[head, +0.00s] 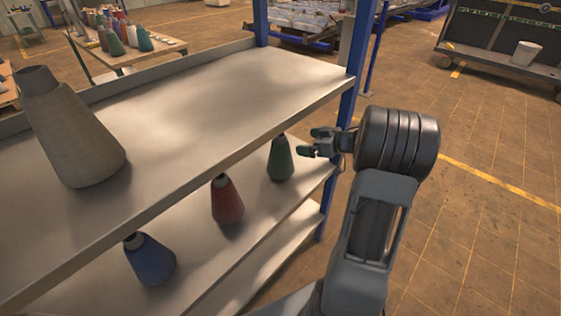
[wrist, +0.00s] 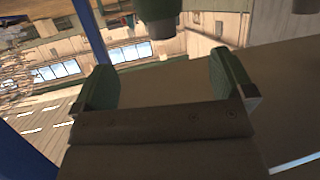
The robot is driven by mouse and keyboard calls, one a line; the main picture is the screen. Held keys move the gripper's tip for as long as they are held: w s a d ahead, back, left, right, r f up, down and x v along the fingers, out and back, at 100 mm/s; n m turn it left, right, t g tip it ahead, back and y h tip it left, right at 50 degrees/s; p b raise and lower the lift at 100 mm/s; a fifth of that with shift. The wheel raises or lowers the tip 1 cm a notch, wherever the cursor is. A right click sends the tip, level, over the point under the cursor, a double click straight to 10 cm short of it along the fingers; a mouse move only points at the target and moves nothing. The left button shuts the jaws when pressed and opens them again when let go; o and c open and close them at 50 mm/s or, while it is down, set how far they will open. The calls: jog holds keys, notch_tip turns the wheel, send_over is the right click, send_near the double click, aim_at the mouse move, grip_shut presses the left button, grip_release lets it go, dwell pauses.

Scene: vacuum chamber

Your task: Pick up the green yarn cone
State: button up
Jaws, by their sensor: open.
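The green yarn cone (head: 280,162) stands upright on the middle shelf, near its right end, in the head view. In the wrist view, a dark green cone part with a narrower neck (wrist: 161,22) shows at the top centre, beyond the fingers and cut off by the frame edge. My gripper (head: 311,141) is open and empty, just right of the cone's upper part, with a small gap to it. In the wrist view, its two green-padded fingers (wrist: 168,82) stand wide apart with nothing between them.
A red cone (head: 227,200) and a blue cone (head: 149,260) stand further left on the same shelf. A large grey cone (head: 72,130) stands on the upper shelf (head: 230,95), whose front edge is close to my gripper. A blue post (head: 345,100) rises behind my gripper.

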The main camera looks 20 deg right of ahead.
aim_at(285, 139)
jog(key=b+x, duration=0.1)
jog(key=x, duration=0.5)
jog(key=shift+f, duration=0.1)
jog(key=shift+r+b+x, duration=0.2)
jog(key=shift+b+x, duration=0.4)
jog(key=shift+x, duration=2.25)
jog(key=shift+a+r, duration=0.1)
jog(key=shift+a, duration=0.05)
jog(key=c, duration=1.6)
